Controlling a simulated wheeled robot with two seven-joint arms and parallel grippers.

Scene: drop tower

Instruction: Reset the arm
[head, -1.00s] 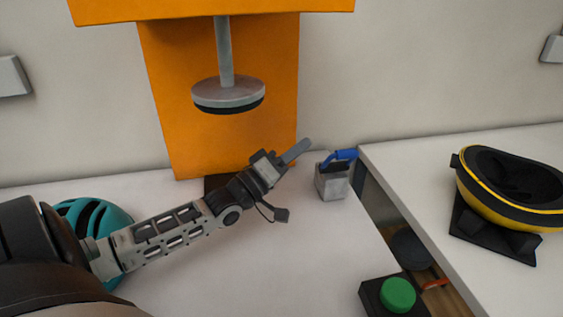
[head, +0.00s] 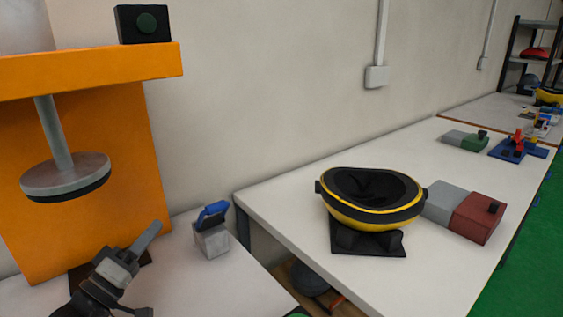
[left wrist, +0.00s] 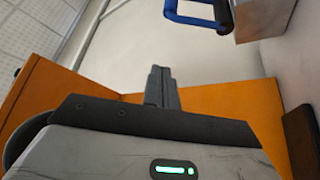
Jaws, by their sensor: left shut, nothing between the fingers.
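My left gripper (head: 146,236) is at the lower left of the head view, in front of the foot of the orange drop tower (head: 115,165). Its fingers are shut together with nothing between them; they also show shut in the left wrist view (left wrist: 160,85). The tower's round grey drop plate (head: 65,177) hangs on a rod above and left of the gripper, apart from it. A grey block with a blue handle (head: 211,240) stands on the white table, right of the gripper and not touching it. My right gripper is in no view.
A black and yellow helmet (head: 372,198) sits upside down on a black stand (head: 368,240) on the right-hand table (head: 290,218). Grey and red boxes (head: 476,218) are beside it. A gap with a shelf separates the two tables. A black box with a green button (head: 144,25) tops the tower.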

